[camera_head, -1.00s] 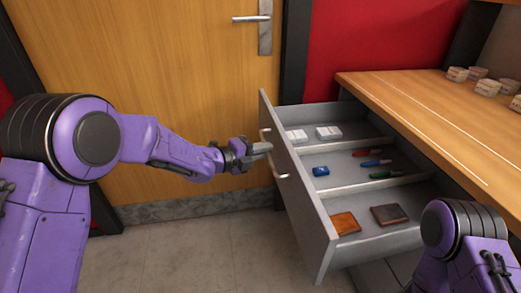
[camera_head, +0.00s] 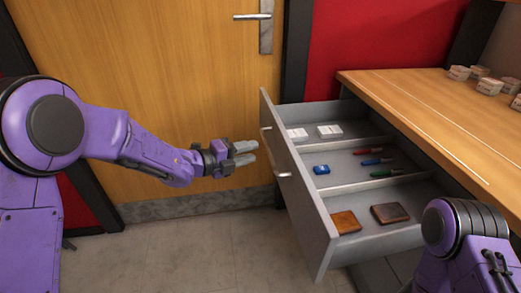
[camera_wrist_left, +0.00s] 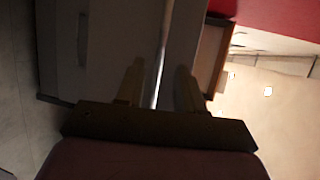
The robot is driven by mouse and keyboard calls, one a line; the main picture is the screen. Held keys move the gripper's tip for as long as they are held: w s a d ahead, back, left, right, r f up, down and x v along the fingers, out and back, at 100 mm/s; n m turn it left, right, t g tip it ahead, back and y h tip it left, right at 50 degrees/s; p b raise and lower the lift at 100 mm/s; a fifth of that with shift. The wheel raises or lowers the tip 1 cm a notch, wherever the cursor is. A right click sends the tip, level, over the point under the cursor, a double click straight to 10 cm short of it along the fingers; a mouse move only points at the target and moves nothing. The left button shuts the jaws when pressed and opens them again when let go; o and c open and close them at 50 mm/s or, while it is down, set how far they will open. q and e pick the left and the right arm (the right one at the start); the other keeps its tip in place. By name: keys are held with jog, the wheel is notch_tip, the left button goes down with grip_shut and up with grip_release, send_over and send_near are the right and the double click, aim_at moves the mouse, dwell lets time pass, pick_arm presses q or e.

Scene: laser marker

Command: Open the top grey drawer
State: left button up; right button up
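The top grey drawer (camera_head: 312,222) is pulled out from under the wooden counter at the right of the head view. Its front has a metal bar handle (camera_head: 283,175).
The drawer holds white boxes (camera_head: 329,131), a small blue item (camera_head: 321,170), several pens (camera_head: 376,161) and two brown blocks (camera_head: 389,213). Small white containers stand on the counter (camera_head: 415,105). A wooden door (camera_head: 180,70) is behind my left arm. The floor left of the drawer is clear.

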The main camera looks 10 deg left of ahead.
pick_arm(q)
jog(key=v, duration=0.5)
